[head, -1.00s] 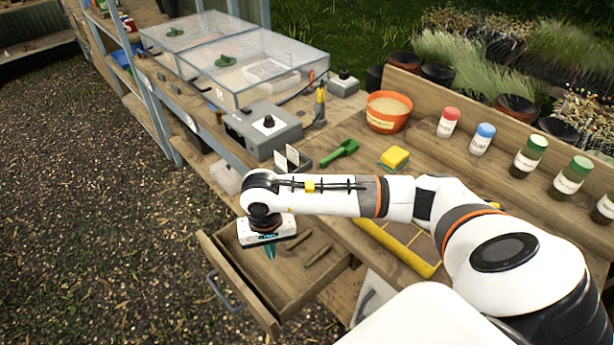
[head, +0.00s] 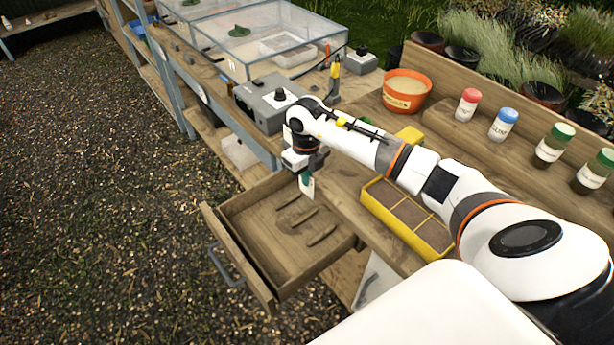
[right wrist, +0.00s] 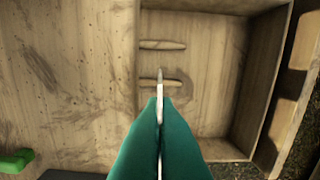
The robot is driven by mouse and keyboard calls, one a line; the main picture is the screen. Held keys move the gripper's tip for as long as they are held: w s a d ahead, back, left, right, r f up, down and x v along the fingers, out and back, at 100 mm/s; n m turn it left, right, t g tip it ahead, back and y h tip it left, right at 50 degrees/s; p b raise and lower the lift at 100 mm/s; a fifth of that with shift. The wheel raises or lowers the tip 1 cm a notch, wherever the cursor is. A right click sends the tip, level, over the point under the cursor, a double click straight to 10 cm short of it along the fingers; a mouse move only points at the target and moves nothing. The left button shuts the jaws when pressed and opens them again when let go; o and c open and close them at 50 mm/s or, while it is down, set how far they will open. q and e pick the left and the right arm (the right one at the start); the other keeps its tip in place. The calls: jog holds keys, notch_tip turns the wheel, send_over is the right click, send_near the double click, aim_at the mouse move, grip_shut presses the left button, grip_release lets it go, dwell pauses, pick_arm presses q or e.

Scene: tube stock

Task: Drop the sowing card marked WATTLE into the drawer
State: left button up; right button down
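My right gripper (head: 306,180) has teal fingers, shut on a small white card (head: 309,188) that hangs below them. In the right wrist view the fingers (right wrist: 160,110) point ahead and the card (right wrist: 160,85) shows edge-on as a thin strip between them. Its marking cannot be read. The wooden drawer (head: 240,285) is pulled open below the bench. The gripper is above the drawer's back corner, by the bench edge. Several slim brown pieces (head: 322,235) lie on the drawer floor. My left gripper is not in view.
A yellow compartment tray (head: 432,243) stands on the bench right of the drawer. A grey box with a knob (head: 268,105) is behind the gripper. An orange pot (head: 406,92) and several capped bottles (head: 466,105) stand farther back. Most of the drawer floor is clear.

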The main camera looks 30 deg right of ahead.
notch_tip(320, 180, down, 6)
jog(key=b, duration=0.4)
jog(key=shift+m, duration=0.3)
jog(key=shift+d, duration=0.1)
jog(key=c, duration=1.6)
grip_release()
notch_tip(320, 180, up, 12)
jog(key=shift+b, duration=0.75)
jog(key=shift+f, duration=0.1)
